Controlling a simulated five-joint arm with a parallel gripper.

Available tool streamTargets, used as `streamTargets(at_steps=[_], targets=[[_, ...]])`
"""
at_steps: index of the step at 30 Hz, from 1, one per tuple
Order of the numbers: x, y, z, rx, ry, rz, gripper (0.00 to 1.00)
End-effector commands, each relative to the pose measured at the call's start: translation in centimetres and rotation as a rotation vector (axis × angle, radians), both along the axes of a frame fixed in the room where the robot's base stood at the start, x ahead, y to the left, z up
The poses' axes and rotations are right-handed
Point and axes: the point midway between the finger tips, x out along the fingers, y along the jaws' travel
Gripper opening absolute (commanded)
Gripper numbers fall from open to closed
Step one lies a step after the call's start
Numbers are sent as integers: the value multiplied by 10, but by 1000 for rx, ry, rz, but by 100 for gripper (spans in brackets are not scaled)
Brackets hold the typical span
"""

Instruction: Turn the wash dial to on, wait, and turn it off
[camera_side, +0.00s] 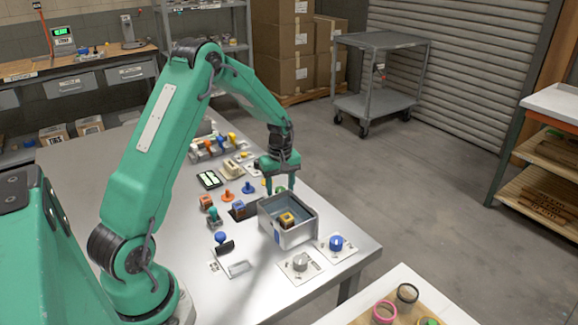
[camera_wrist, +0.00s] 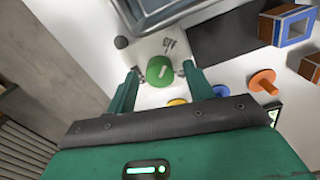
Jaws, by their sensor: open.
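A round green dial (camera_wrist: 160,71) with a short white mark sits on a pale panel in the wrist view. In the side view the green dial (camera_side: 281,189) is mostly hidden by my gripper (camera_side: 280,188). My gripper, also in the wrist view (camera_wrist: 160,74), is open, with one finger on each side of the green dial. I cannot tell whether the fingers touch it. A grey dial (camera_side: 300,262) and a blue dial (camera_side: 336,242) sit on plates near the front edge. No wash lettering is readable.
A grey open bin (camera_side: 304,229) with a yellow-orange block (camera_side: 287,219) inside stands just in front of my gripper. Orange and blue blocks, a dark mat (camera_wrist: 236,35), and an orange peg (camera_wrist: 264,81) lie close by. The table's edge is near on the right.

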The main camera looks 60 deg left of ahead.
Motion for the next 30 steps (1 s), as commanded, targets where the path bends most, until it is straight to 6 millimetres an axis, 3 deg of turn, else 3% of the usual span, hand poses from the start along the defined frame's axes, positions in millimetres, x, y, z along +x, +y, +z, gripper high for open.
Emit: streamTargets(at_steps=[11,18,19,30], targets=[[0,0,-6,1,-1,0,52],[0,0,-5,0,-1,0,9],[0,0,-5,0,-1,0,7],[0,0,-5,0,0,-40,8]])
